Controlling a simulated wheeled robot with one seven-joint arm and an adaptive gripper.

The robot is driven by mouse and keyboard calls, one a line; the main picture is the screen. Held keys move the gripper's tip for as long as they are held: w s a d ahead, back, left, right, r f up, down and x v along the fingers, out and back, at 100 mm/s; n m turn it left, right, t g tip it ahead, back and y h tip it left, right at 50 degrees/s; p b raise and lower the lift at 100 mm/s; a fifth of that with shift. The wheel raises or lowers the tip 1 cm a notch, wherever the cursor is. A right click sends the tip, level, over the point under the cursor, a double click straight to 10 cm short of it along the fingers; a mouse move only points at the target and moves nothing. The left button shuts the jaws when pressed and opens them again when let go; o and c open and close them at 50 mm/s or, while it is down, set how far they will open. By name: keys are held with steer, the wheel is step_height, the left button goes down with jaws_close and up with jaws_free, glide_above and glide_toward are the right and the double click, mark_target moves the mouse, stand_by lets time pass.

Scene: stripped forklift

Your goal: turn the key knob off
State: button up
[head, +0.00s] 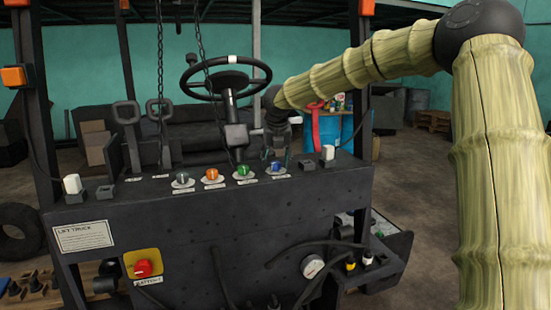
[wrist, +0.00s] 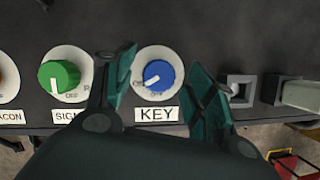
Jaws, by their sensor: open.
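The key knob is a blue dial (wrist: 159,75) on a white round plate, with a "KEY" label below it in the wrist view. Its white pointer mark is toward the lower left, near small lettering. In the head view the blue knob (head: 277,167) is at the right end of the row of knobs. My gripper (wrist: 158,68) is open, with one green finger on each side of the blue knob. In the head view my gripper (head: 277,158) is over the knob and partly covers that area. Contact with the knob cannot be told.
A green knob (wrist: 59,76) sits left of the key knob. A square grey socket (wrist: 239,90) and a pale-topped switch (wrist: 303,95) lie to its right. The steering wheel (head: 226,77) and its column rise behind the panel. Hanging chains (head: 160,75) stand farther left.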

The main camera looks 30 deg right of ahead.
steer(key=shift+w+f, duration=0.1)
steer(key=shift+f, duration=0.1)
steer(key=c, duration=1)
steer(key=shift+c, duration=0.2)
